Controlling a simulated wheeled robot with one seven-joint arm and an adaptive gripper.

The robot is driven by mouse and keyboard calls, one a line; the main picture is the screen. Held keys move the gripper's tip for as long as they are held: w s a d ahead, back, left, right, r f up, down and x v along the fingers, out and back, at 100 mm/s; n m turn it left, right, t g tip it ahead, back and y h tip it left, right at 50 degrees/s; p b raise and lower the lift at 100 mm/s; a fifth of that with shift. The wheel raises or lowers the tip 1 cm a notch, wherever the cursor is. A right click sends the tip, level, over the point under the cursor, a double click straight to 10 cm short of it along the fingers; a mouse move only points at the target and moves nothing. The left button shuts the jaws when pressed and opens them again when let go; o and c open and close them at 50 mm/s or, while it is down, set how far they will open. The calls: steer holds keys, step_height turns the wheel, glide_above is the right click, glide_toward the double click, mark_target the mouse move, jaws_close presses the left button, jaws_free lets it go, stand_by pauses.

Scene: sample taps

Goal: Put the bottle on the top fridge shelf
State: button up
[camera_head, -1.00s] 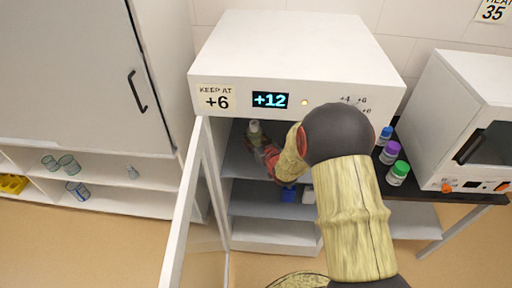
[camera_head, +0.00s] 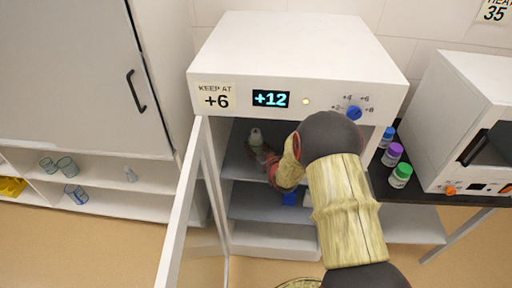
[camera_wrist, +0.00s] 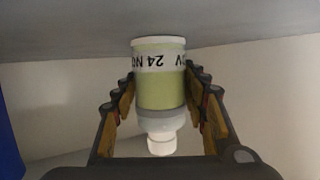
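A bottle with a white cap, pale green body and white label stands in the upper compartment of the open fridge (camera_head: 290,45); it shows in the head view (camera_head: 256,136) and, upside down, in the wrist view (camera_wrist: 160,90). Its base meets the grey top shelf (camera_wrist: 70,25) in the wrist view, and the shelf shows in the head view (camera_head: 237,168). My gripper (camera_wrist: 160,85) has its fingers on either side of the bottle, with narrow gaps visible between pads and bottle. In the head view my arm hides part of the gripper.
The fridge door (camera_head: 187,215) stands open on the left. A blue item (camera_head: 290,197) is in the lower compartment. Purple-capped (camera_head: 392,153), green-capped (camera_head: 401,175) and blue-capped (camera_head: 386,136) bottles stand on the black table at right, beside a white appliance (camera_head: 465,120).

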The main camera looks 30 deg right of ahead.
steer(key=o, duration=0.4)
steer(key=shift+o, duration=0.2)
steer(key=shift+r, duration=0.15)
steer(key=p+v, duration=0.3)
steer(key=v, duration=0.8)
steer(key=shift+s+r, duration=0.2)
steer(key=shift+s, duration=0.1)
steer(key=s+a+r+g, duration=0.2)
steer(key=s+a+r, duration=0.1)
steer(key=r, duration=0.5)
steer(key=s+a+r+g, duration=0.2)
steer(key=a+r+g, duration=0.15)
steer(key=r, duration=0.45)
steer(key=s+a+r+g, duration=0.1)
steer(key=s+a+r, duration=0.1)
steer(key=s+a, duration=0.2)
steer(key=s+a+r+g+y, duration=0.1)
steer(key=s+a, duration=0.3)
steer(key=s, duration=0.6)
steer(key=s+a+r+n+g, duration=0.1)
steer(key=s+a+r, duration=0.3)
steer(key=s, duration=0.3)
steer(key=shift+s+y, duration=0.3)
steer(key=shift+s, duration=0.1)
